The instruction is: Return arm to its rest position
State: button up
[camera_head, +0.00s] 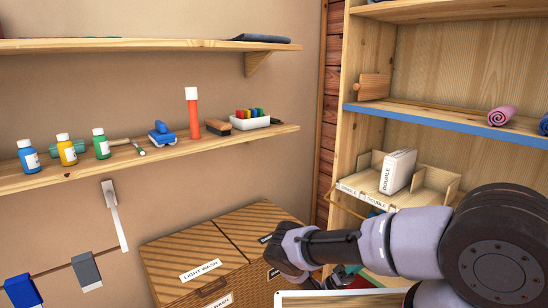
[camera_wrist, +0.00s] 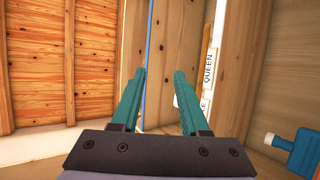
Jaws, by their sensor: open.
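My gripper (camera_wrist: 161,75) shows in the wrist view with two teal fingers spread apart and nothing between them. The fingers point toward wooden panels, with a label reading QUEEN on a wooden piece (camera_wrist: 208,68) just right of the right finger. In the head view my arm reaches in from the lower right, in front of the shelf unit's lower part. Only small teal parts of the gripper (camera_head: 345,273) show there, low beside the wicker hamper; the rest is hidden behind my arm.
The wooden hamper (camera_head: 168,258) labelled LIGHT WASH stands left of my arm. The shelf unit (camera_head: 352,82) holds a sorter (camera_head: 432,198) with a white DOUBLE packet (camera_head: 398,171). A wall shelf (camera_head: 20,181) carries several bottles. A blue bottle (camera_wrist: 303,150) is at the wrist view's right.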

notch_tip(320, 180, up, 29)
jog(key=w+d+m+g+y, duration=0.15)
jog(key=g+y, duration=0.75)
jog(key=y, duration=0.9)
jog(key=s+a+r+n+t+y, duration=0.1)
jog(key=s+a+r+t+y, duration=0.2)
jog(key=r, duration=0.9)
jog(key=s+a+r+n+t+y, duration=0.2)
jog(key=s+a+r+t+y, duration=0.2)
jog(key=s+r+t+y, duration=0.5)
jog(key=shift+s+r+t, duration=1.95)
jog(key=shift+s+t, duration=0.15)
jog(key=shift+s, duration=0.5)
